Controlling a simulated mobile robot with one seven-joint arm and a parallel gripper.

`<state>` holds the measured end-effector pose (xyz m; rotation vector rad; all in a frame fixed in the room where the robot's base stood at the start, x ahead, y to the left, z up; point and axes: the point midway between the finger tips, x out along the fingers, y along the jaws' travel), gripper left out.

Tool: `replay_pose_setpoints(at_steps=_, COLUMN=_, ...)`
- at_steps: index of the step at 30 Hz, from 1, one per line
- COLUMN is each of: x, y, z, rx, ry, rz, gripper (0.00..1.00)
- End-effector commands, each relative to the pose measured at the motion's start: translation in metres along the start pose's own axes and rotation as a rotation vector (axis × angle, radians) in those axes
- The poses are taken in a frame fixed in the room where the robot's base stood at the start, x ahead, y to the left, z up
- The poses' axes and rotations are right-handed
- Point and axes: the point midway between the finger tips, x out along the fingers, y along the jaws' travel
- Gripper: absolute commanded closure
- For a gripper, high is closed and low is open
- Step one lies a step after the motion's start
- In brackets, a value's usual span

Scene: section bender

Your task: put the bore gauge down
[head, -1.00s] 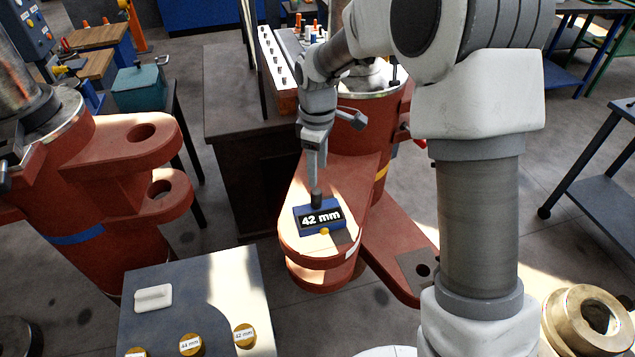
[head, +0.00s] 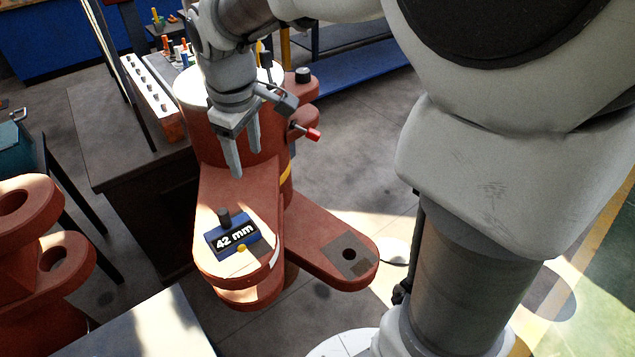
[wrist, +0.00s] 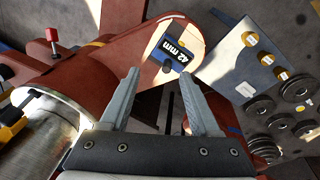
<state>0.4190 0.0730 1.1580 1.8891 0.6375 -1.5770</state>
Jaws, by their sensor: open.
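The bore gauge (head: 233,236) is a blue block with a dark "42 mm" display, a black knob on top and a small yellow button. It rests on the sunlit end of the upper red arm (head: 208,183) of the machine. It also shows in the wrist view (wrist: 173,51), beyond my fingertips. My gripper (head: 248,162) is open and empty, above and behind the gauge and apart from it. Both fingers show in the wrist view (wrist: 158,82) with a clear gap between them.
A lower red arm with a hole (head: 330,248) reaches out to the right. Another red machine part (head: 30,215) stands at the left. A dark bench (head: 105,120) stands behind.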

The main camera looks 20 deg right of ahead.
Motion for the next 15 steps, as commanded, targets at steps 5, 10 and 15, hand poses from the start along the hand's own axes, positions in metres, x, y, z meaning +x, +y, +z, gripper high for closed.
replay_pose_setpoints(at_steps=5, x=-0.032, y=-0.007, z=0.04, rx=0.171, ry=0.055, rz=0.047, gripper=0.37)
replay_pose_setpoints(at_steps=10, x=-0.053, y=-0.017, z=0.076, rx=0.33, ry=0.11, rz=0.08, gripper=0.37)
replay_pose_setpoints(at_steps=15, x=-0.066, y=-0.031, z=0.111, rx=0.491, ry=0.173, rz=0.102, gripper=0.37)
